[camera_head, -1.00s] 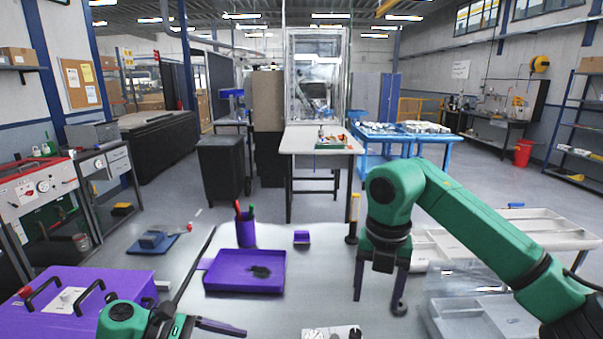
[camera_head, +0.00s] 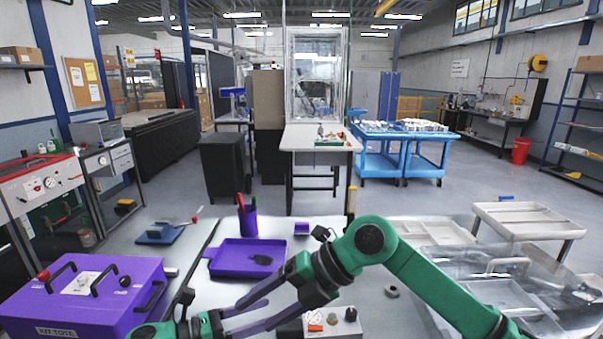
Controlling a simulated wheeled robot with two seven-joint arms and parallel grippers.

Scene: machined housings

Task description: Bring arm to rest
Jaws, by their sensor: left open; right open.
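My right arm reaches in from the right, its elbow bent above the table. My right gripper (camera_head: 236,318) points left and down, low over the front of the table. Its two dark fingers are apart with nothing seen between them. My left gripper (camera_head: 212,302) is at the bottom edge, right of the purple tote, and is open; its fingers partly overlap the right gripper's fingertips in the view, so I cannot tell whether they touch.
A purple tote (camera_head: 88,290) stands front left. Pale trays (camera_head: 525,212) are right.

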